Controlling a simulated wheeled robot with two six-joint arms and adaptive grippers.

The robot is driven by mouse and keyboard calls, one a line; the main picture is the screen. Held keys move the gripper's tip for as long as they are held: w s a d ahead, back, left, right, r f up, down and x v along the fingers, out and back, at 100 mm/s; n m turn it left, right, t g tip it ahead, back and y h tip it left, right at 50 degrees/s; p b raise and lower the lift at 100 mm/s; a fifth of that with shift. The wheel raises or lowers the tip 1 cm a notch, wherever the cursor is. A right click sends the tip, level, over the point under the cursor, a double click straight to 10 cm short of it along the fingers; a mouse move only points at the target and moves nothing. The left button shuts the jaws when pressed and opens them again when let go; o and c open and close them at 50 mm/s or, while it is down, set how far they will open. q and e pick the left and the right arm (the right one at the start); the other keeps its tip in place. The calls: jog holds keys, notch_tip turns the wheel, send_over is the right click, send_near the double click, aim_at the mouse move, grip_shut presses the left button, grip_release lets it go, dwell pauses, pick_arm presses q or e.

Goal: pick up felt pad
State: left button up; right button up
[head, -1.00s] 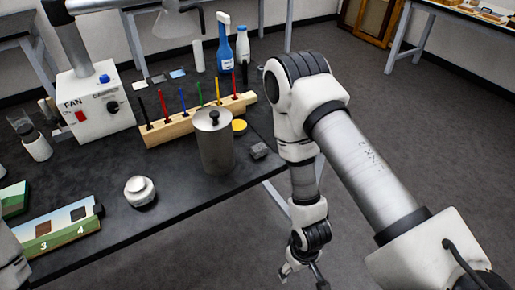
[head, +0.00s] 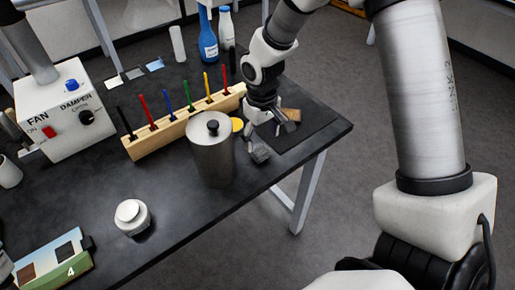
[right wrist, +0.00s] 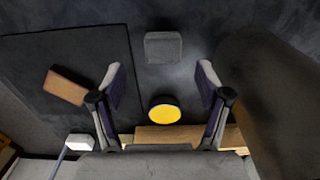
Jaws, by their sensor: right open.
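A small grey block (head: 259,154), which looks like the felt pad, lies on the black table near its right front edge, beside the metal canister (head: 212,150). In the right wrist view the grey pad (right wrist: 163,47) lies just beyond the fingertips, roughly centred between them. My right gripper (head: 271,131) is open and empty, pointing down over the table's right end, just behind and right of the pad. In the right wrist view its two fingers (right wrist: 159,72) stand wide apart. My left gripper is not in view.
A yellow disc (right wrist: 164,112) lies between my right fingers' bases in the wrist view, by the wooden rack (head: 180,126) of coloured sticks. A brown block (right wrist: 67,87) rests on a dark mat (right wrist: 40,55). A white-lidded jar (head: 131,215) stands left; clear table lies around it.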

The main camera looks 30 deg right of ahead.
aim_at(260, 150)
jog(key=f, duration=0.1)
jog(key=s+f, duration=0.1)
jog(key=shift+a+f+p, duration=0.15)
jog(key=shift+f+p, duration=0.15)
jog(key=shift+f, duration=0.05)
jog(key=f, duration=0.1)
jog(key=w+f, duration=0.1)
jog(key=shift+w+f, duration=0.1)
jog(key=shift+f, duration=0.25)
jog(key=shift+r, duration=0.15)
jog(key=shift+s+r, duration=0.1)
jog(key=shift+s, duration=0.25)
jog(key=c, duration=0.9)
jog(key=shift+o, duration=0.2)
jog(key=shift+w, duration=0.1)
jog(key=shift+c, duration=0.4)
